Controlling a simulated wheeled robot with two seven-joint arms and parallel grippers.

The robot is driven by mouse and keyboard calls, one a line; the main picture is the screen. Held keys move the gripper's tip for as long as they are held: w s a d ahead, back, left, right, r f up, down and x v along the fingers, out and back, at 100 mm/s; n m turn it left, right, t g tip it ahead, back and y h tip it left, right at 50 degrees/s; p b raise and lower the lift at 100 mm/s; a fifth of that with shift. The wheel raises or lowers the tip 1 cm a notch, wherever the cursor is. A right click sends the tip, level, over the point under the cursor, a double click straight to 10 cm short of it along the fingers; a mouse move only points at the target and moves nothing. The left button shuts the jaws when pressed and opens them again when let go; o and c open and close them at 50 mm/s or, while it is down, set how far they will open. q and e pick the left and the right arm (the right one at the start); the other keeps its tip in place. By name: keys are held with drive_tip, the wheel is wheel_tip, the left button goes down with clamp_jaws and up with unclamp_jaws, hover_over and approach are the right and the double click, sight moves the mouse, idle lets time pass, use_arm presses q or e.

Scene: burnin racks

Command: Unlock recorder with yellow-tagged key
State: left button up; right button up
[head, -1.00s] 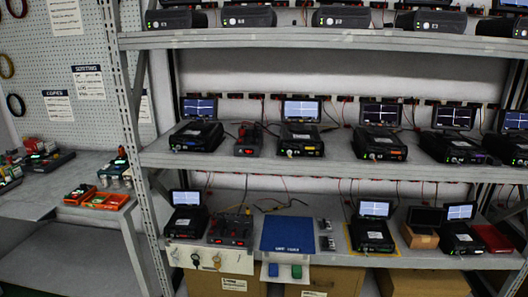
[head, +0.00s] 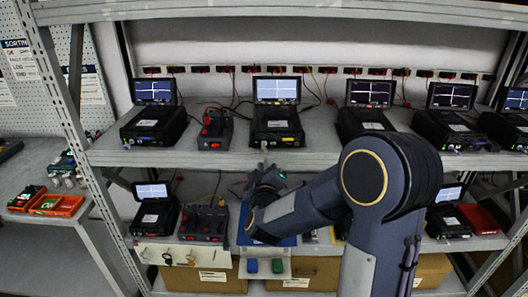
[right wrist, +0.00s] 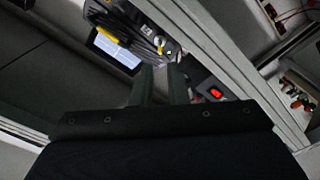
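The recorder with a yellow label (head: 278,126) stands on the middle shelf with its screen lit. In the right wrist view its yellow label (right wrist: 112,36) and screen are close by. A small yellow-and-metal piece that looks like a key (right wrist: 168,48) is at its front face, just beyond my fingertips. My right gripper (head: 262,168) is just below and in front of that recorder. In the right wrist view its two fingers (right wrist: 160,78) are apart with a narrow gap and nothing clearly between them. My left gripper is not in view.
A power box with a red display (head: 214,130) stands left of the recorder; its display also shows in the right wrist view. Keys hang on a white panel (head: 210,257) at the lower shelf's front. My arm hides part of the lower shelf and its blue mat (head: 243,228).

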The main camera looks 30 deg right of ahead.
sight(264, 154)
drive_tip(key=p+x, duration=0.1)
drive_tip(key=x, duration=0.6)
clamp_jaws()
